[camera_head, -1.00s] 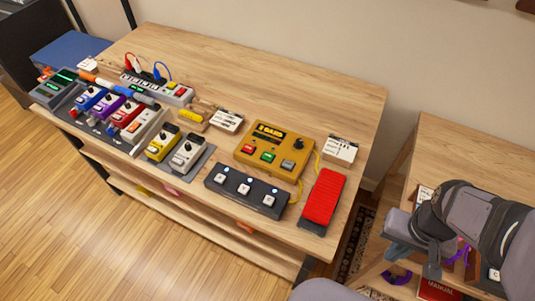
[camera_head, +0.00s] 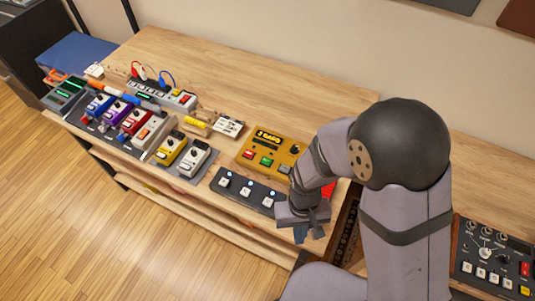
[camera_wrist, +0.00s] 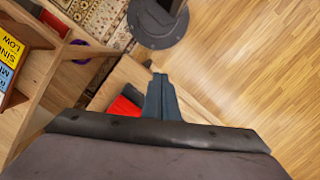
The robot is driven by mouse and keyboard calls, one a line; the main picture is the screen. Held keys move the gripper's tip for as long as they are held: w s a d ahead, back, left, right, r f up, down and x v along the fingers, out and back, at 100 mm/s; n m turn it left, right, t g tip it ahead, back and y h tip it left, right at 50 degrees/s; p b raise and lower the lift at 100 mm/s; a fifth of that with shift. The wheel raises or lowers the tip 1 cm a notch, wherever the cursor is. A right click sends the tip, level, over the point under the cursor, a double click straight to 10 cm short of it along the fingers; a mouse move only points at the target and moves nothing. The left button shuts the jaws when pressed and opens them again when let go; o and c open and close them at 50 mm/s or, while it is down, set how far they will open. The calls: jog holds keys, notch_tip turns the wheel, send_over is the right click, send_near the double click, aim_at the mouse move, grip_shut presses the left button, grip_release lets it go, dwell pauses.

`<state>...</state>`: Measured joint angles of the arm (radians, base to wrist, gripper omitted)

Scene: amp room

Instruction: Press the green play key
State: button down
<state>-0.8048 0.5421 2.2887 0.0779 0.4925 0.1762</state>
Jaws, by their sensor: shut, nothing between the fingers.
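A yellow box (camera_head: 287,148) stands on the wooden table, with a row of red, green and grey keys on its top. The green key (camera_head: 266,161) is the middle one, between the red key (camera_head: 249,155) and the grey key (camera_head: 284,168). My gripper (camera_head: 301,236) is in front of and to the right of the box, apart from the green key, over the table's front right corner. In the wrist view its fingers (camera_wrist: 160,78) are together and empty. The box and its keys do not show in the wrist view.
A black footswitch (camera_head: 243,191) with white buttons lies in front of the yellow box. A red pedal (camera_head: 328,190) is partly hidden by my arm; red also shows in the wrist view (camera_wrist: 122,107). Several pedals line the left. A drum machine (camera_head: 492,262) stands at right.

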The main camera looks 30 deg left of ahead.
jog(key=w+a+m, duration=0.1)
jog(key=a, duration=0.1)
jog(key=w+a+f+m+t+y, duration=0.1)
jog(key=w+a, duration=0.1)
jog(key=w+a+m, duration=0.1)
jog(key=a, duration=0.1)
jog(key=shift+w+f+m+t+y, duration=0.15)
jog(key=shift+f+m+t+y, duration=0.15)
jog(key=shift+m, duration=0.1)
jog(key=w+a+m, duration=0.1)
jog(key=w+a+m+t+y, duration=0.1)
jog(key=w+a, duration=0.1)
jog(key=w+a+m, duration=0.1)
jog(key=shift+w+a+r+m+t+y, duration=0.25)
jog(key=shift+w+r+m+t+y, duration=0.05)
jog(key=shift+w+m+t, duration=0.1)
jog(key=w+a+r+m+t+y, duration=0.2)
jog(key=w+a+r+m, duration=0.1)
jog(key=w+a+m, duration=0.25)
notch_tip(320, 180, up, 5)
jog(key=m+t+y, duration=0.2)
jog(key=m+t, duration=0.1)
jog(key=m, duration=0.8)
send_over(268, 164)
jog(key=shift+a+m, duration=0.1)
jog(key=shift+m, duration=0.45)
